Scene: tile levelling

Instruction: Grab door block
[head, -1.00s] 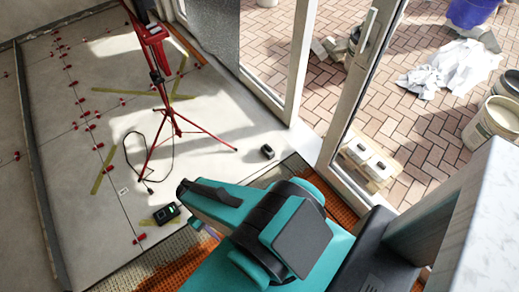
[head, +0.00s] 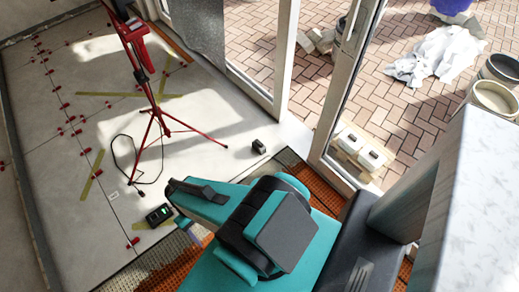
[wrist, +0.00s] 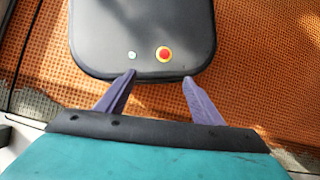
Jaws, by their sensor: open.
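A small dark block (head: 258,146) sits on the pale floor near the foot of the open glass door (head: 345,95) in the head view; it is the only thing there that looks like a door block, though I cannot be sure. My gripper (wrist: 158,77) shows in the wrist view with two purple fingers spread apart and nothing between them. It points at a dark rounded panel with a red button (wrist: 163,54), probably part of my own body. The block is not in the wrist view.
A red tripod (head: 157,105) stands on the tiled floor with a cable beside it. Orange perforated matting (wrist: 270,60) is below. Outside are pale blocks (head: 360,148), white sheeting (head: 435,55) and buckets (head: 495,97).

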